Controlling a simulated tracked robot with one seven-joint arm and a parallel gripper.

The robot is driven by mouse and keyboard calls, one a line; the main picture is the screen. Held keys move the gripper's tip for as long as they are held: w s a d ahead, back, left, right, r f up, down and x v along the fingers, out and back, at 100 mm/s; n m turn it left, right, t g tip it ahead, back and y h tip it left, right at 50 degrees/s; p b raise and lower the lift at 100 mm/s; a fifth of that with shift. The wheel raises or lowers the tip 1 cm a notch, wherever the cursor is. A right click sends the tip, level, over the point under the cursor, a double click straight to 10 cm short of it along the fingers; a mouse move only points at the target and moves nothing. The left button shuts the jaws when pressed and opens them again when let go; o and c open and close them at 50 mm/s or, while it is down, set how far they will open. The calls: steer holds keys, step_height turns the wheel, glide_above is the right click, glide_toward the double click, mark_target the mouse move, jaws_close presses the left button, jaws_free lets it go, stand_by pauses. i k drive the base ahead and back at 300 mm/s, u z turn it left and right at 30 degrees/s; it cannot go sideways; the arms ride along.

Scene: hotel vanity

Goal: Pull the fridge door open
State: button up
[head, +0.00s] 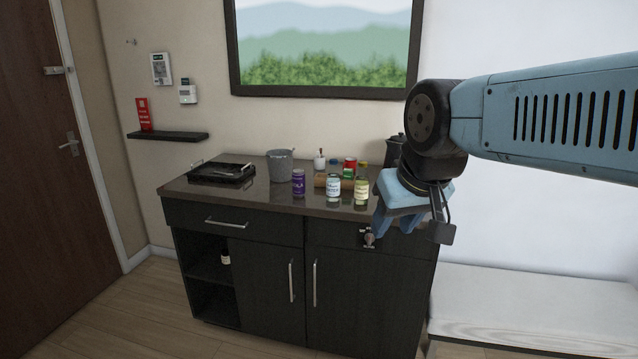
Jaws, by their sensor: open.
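No separate fridge shows; the dark vanity cabinet (274,232) has two lower doors side by side. The right door (365,300) has a vertical bar handle (315,283) near its left edge. The left door (262,285) has a similar handle (291,281) near its right edge. Both doors are shut. I cannot tell from the picture which one is the fridge door. My gripper (394,226) is open and points down, in front of the cabinet's upper right part. It is above and to the right of both door handles and touches neither. It hides part of the right drawer front.
The countertop holds a black tray (222,181), a grey bucket (280,166), a purple jar (298,183) and several bottles and jars. An open shelf niche at left holds a small bottle (226,257). A white bench (540,300) stands right. The floor (140,315) at left is clear.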

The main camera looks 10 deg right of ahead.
mark_target(361, 304)
steer(key=u, duration=0.2)
steer(key=i, duration=0.4)
steer(key=z, duration=2.25)
steer(key=k, duration=0.55)
steer(key=u, duration=1.6)
